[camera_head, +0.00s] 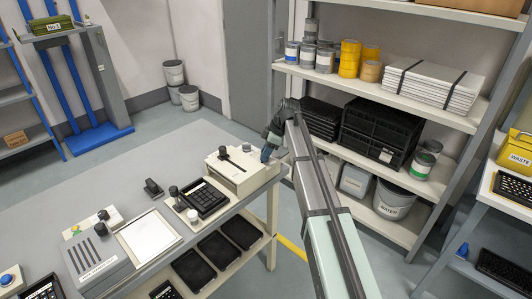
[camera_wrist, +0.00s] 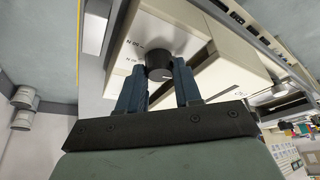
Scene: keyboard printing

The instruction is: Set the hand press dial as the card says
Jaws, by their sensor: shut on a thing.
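A cream box-shaped machine (camera_head: 238,175) with a black lever and a dark knob on top stands at the far right corner of the grey bench. My gripper (camera_head: 270,152) is at its right end. In the wrist view, my gripper's blue fingers (camera_wrist: 158,82) are shut on a round black dial knob (camera_wrist: 160,58), one finger on each side. The dial is hidden in the head view. No card with a readable setting shows.
On the bench (camera_head: 165,160) stand a black keypad (camera_head: 205,198), a grey machine (camera_head: 97,262) and a white-topped plate (camera_head: 148,235). A shelf rack (camera_head: 425,105) with tins and crates stands close behind my arm on the right.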

